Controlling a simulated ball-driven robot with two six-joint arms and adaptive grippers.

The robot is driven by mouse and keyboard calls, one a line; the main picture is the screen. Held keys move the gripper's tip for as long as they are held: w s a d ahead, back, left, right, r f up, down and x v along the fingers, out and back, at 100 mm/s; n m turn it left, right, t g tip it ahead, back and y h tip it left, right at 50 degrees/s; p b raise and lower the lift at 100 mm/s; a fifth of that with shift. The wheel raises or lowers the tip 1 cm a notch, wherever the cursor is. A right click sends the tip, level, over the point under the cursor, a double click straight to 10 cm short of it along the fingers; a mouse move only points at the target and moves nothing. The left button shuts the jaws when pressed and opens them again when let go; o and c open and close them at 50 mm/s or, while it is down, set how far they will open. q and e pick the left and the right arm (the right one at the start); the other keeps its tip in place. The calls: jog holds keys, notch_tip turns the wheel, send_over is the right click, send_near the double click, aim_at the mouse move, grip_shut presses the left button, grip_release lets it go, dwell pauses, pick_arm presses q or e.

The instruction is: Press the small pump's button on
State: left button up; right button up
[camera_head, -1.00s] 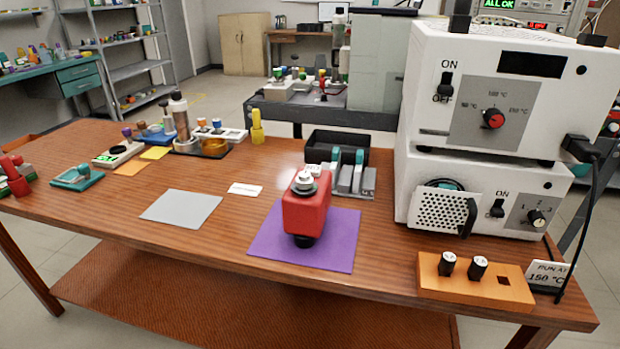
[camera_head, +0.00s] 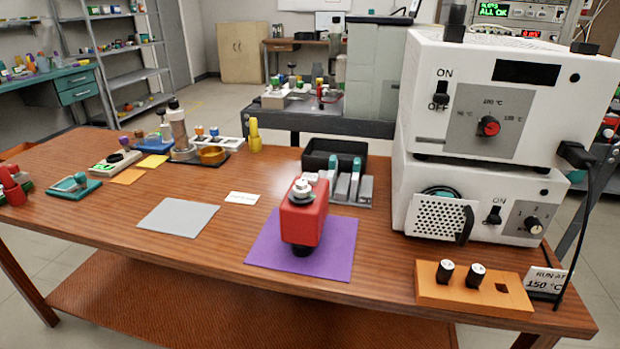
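A red device with a grey-white stepped top and a black foot (camera_head: 304,217) stands upright on a purple mat (camera_head: 345,262) near the middle of the table. It may be the small pump, but I see no label on it. I cannot tell whether its pale top is a button or whether it is pressed. Neither of my grippers is in view.
Two stacked white instruments (camera_head: 410,105) with ON switches and knobs stand at the right. An orange block (camera_head: 430,295) holding two black-and-white vials is in front. A grey mat (camera_head: 178,218) lies to the left. A black bin (camera_head: 316,147) and small racks stand behind.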

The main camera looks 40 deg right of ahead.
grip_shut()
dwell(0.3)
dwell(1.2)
